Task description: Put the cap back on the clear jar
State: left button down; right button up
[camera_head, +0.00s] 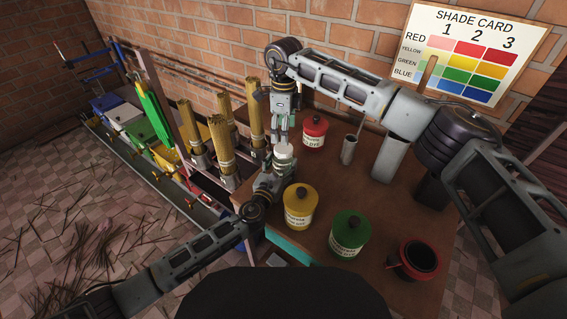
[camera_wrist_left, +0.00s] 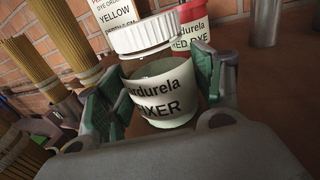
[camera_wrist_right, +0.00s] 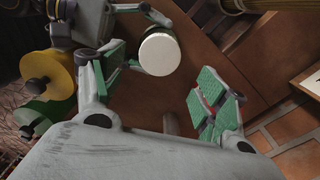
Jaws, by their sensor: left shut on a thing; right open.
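The clear jar (camera_wrist_left: 160,100), labelled FIXER, stands slightly tilted in the left wrist view between the green pads of my left gripper (camera_wrist_left: 168,88), which is shut on it. In the head view the cap (camera_head: 284,150) is just below my right gripper (camera_head: 284,130). In the right wrist view that gripper is open, with the cap (camera_wrist_right: 159,54) nearer its left finger. The jar is mostly hidden in the head view.
A red dye jar (camera_head: 315,131), a yellow jar (camera_head: 299,207), a green jar (camera_head: 348,236) and a dark open pot (camera_head: 417,258) stand on the brown table (camera_head: 385,205). A metal cup (camera_head: 348,150) is behind. Bundles of incense sticks (camera_head: 220,150) stand to the left.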

aim_at(284, 148)
jog(key=shift+f, duration=3.4)
jog(key=c, duration=1.1)
jog(key=shift+o, duration=0.2)
jog(key=o, duration=1.2)
jog(key=shift+r, duration=0.15)
jog(key=shift+r, duration=5.9)
